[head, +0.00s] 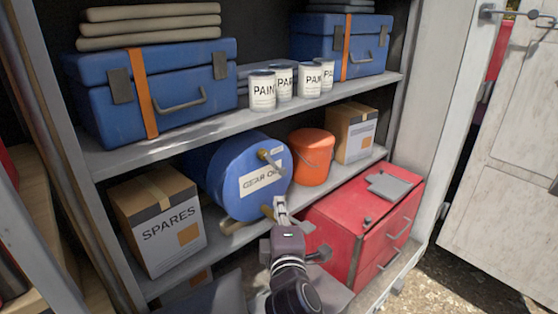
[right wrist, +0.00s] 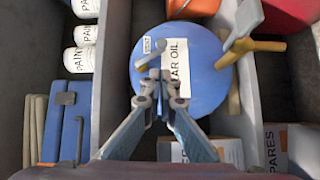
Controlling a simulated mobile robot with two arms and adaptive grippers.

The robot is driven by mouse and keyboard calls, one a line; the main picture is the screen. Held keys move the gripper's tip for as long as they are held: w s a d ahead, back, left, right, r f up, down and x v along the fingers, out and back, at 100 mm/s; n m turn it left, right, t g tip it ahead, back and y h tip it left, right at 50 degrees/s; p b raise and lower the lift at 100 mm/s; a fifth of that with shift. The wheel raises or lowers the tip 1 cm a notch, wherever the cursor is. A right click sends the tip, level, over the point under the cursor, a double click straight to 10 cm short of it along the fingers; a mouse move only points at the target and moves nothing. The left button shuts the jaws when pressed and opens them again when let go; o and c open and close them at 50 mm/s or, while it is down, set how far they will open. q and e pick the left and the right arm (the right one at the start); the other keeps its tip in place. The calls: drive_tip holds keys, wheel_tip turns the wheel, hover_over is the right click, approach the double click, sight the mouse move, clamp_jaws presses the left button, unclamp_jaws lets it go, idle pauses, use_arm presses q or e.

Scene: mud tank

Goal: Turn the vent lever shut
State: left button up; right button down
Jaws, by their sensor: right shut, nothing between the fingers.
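A blue drum (head: 232,172) labelled GEAR OIL lies on its side on the middle shelf, its round face towards me. The small vent lever (head: 270,159) is on the upper part of that face. In the right wrist view the lever (right wrist: 143,61) shows beside a small tag. A brass tap (right wrist: 231,55) with a pale handle is lower on the face. My right gripper (head: 280,205) is shut and empty in front of the drum, below the lever in the head view. Its fingertips (right wrist: 163,76) appear close to the lever; I cannot tell whether they touch. My left gripper is out of view.
A SPARES box (head: 165,225) stands left of the drum. An orange bucket (head: 311,158) and another box (head: 352,135) stand to its right. A red drawer chest (head: 345,245) is at lower right. Paint tins (head: 262,92) stand on the upper shelf (head: 130,160) above.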

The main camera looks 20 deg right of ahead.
use_arm(q)
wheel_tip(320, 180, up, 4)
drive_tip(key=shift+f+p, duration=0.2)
drive_tip(key=shift+p, duration=0.9)
use_arm(e)
drive_tip(key=shift+s+a+r+m+g+y, duration=0.15)
drive_tip(key=shift+a+r+m+g+y, duration=0.1)
drive_tip(key=shift+a+r, duration=0.25)
drive_tip(key=shift+s+a+r+m+g+y, duration=0.15)
drive_tip(key=shift+a+r+g+y, duration=0.1)
drive_tip(key=shift+a+r, duration=0.25)
drive_tip(key=shift+d, duration=0.1)
drive_tip(key=shift+w+r, duration=0.1)
drive_tip(key=shift+w, duration=0.05)
drive_tip(key=p, duration=0.3)
approach(277, 170)
drive_tip(key=w+a, duration=0.2)
drive_tip(key=w+d+p, duration=0.2)
drive_tip(key=d, duration=0.1)
drive_tip(key=shift+w+d+f, duration=0.1)
drive_tip(key=shift+w+f, duration=0.1)
drive_tip(key=shift+f, duration=0.05)
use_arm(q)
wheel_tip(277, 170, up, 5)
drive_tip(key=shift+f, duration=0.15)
